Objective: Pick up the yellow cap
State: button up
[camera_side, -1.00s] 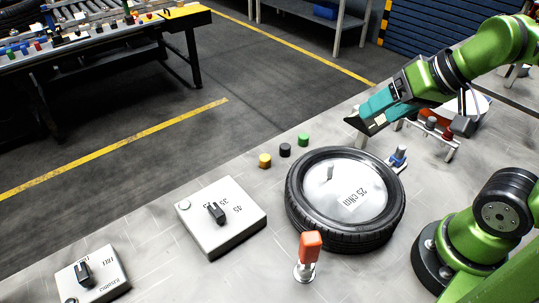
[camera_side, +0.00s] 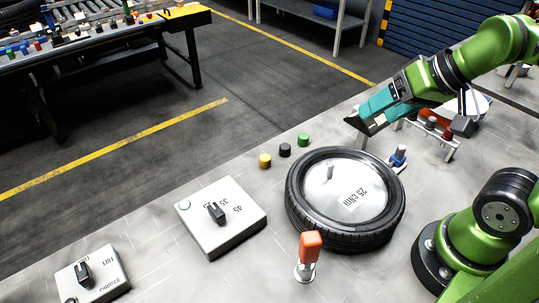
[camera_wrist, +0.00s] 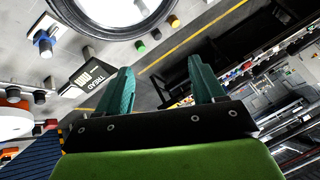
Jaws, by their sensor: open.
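The yellow cap (camera_side: 264,161) stands on the grey table in the side view, left of a black cap (camera_side: 285,150) and a green cap (camera_side: 303,140), in a short row. It also shows in the wrist view (camera_wrist: 174,21), near the top, beyond the fingers. My gripper (camera_side: 364,121) is above the table to the right of the row, apart from all the caps. Its two teal fingers are spread with nothing between them, as the wrist view (camera_wrist: 159,72) shows.
A tyre (camera_side: 345,242) with a rim plate lies below the caps. Nearby are an orange-topped lever (camera_side: 310,246), a blue-topped lever (camera_side: 399,155), a switch box (camera_side: 240,236) and a second box (camera_side: 105,284). The table's far edge runs just behind the caps.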

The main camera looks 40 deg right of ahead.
dwell(0.5)
jog(key=shift+c, duration=0.9)
